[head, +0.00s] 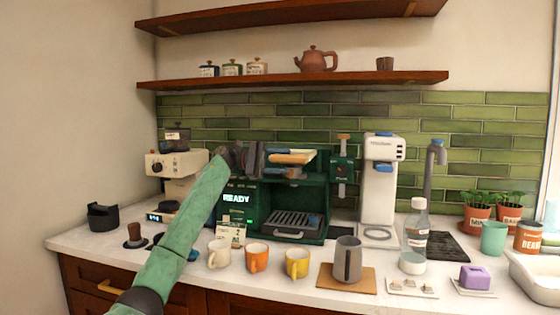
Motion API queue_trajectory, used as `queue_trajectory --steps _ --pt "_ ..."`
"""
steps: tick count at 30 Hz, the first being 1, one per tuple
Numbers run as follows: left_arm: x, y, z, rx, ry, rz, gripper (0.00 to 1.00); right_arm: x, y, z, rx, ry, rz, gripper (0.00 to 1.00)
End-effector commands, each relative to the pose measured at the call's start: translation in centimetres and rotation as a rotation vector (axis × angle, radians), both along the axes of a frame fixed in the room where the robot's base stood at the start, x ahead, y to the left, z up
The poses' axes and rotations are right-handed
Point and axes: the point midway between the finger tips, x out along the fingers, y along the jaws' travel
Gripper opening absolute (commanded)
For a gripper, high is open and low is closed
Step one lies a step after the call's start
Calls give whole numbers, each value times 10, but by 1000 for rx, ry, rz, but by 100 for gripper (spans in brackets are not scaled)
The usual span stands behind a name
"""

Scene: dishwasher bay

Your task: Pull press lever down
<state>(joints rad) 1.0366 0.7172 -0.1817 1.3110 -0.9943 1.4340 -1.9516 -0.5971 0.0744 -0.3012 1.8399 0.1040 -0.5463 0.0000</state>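A dark green coffee machine (322,196) with a lit "READY" display stands at the middle of the counter. A wooden-topped bar or handle (292,157) sticks out at its upper front. A second, upright piece with a wooden top (343,137) rises at the machine's right side. I cannot tell for sure which of these is the press lever. My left gripper (262,160) is at the machine's upper left, close to the left end of the wooden-topped bar. Whether it touches the bar, and whether its fingers are open, is unclear. My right gripper is not in view.
Cream, orange and yellow mugs (297,264) stand before the machine. A grey pitcher (347,260) sits on a wooden board. A white grinder (378,190) and a clear bottle (416,236) stand to the right. A cream appliance (176,165) is behind my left arm. Shelves (290,80) hang above.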

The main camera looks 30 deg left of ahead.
Motion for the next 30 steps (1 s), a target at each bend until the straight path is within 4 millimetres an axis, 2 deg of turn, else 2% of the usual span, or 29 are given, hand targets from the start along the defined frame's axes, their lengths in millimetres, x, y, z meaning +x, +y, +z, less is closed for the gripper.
queue_trajectory --steps 8,13,17,24,30 --pt "-1 1 3 -1 -3 1 47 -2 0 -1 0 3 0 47" --pt "-2 9 3 -1 -3 2 47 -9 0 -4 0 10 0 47" --pt "-6 23 2 -2 -2 2 47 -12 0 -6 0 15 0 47" --pt "-14 59 2 -2 -2 2 47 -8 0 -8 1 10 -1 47" --pt "-18 76 1 -2 -1 1 47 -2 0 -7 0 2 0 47"
